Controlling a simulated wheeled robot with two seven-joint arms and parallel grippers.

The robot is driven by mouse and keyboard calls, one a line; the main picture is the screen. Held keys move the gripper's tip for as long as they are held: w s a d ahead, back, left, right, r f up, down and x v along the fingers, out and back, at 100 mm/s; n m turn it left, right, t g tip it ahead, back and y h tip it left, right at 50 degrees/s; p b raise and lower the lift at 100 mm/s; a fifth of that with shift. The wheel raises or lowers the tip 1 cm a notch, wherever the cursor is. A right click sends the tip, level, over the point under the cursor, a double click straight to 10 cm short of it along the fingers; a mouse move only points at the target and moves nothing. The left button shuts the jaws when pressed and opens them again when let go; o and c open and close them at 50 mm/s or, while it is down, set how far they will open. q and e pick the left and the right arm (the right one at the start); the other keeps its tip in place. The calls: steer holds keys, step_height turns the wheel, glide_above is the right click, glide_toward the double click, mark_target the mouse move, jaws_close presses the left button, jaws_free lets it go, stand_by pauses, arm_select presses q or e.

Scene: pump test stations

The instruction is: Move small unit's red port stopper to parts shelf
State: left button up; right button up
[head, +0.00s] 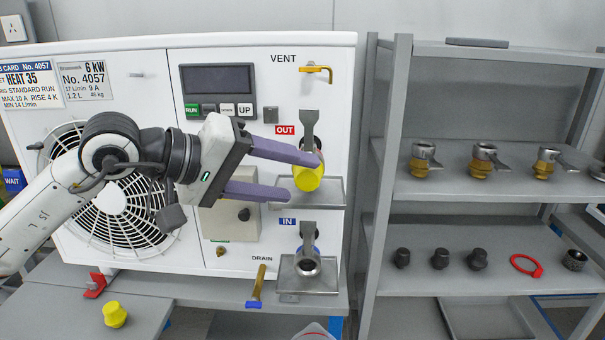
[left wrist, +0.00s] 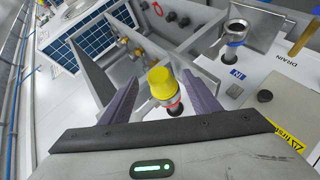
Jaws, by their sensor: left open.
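A yellow stopper (head: 308,178) sits on the port marked OUT (head: 285,130) on the white unit's front; the wrist view shows this stopper (left wrist: 160,83) above a red ring (left wrist: 175,108). My left gripper (head: 302,176) is open at the port, with purple fingers reaching toward the stopper. In the left wrist view the stopper appears between the two fingers, with gaps visible on both sides. The grey parts shelf (head: 417,190) stands to the right of the unit. My right gripper is not in view.
The IN port (head: 308,266) has an open fitting below, above a metal tray. Another yellow stopper (head: 114,314) stands on the lower left bench. The shelf holds metal fittings (head: 482,160), dark plugs (head: 440,258) and a red ring (head: 526,265). Bare shelf patches remain between these parts.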

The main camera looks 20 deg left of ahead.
mark_target(308, 183)
arm_select(q)
steer(key=x, duration=0.3)
steer(key=shift+w+d, duration=0.2)
steer(key=shift+w+d+f, duration=0.15)
steer(key=shift+w+f, duration=0.05)
steer(key=shift+f, duration=0.05)
steer(key=shift+c, duration=0.4)
steer(key=c, duration=1)
steer(key=shift+s+d, duration=0.1)
steer(key=shift+s, duration=0.2)
steer(key=shift+s+d+b, duration=0.1)
steer(key=shift+s+b, duration=0.2)
steer(key=shift+s, duration=0.15)
steer(key=shift+s+d, duration=0.1)
steer(key=shift+s, duration=0.2)
steer(key=shift+s, duration=0.15)
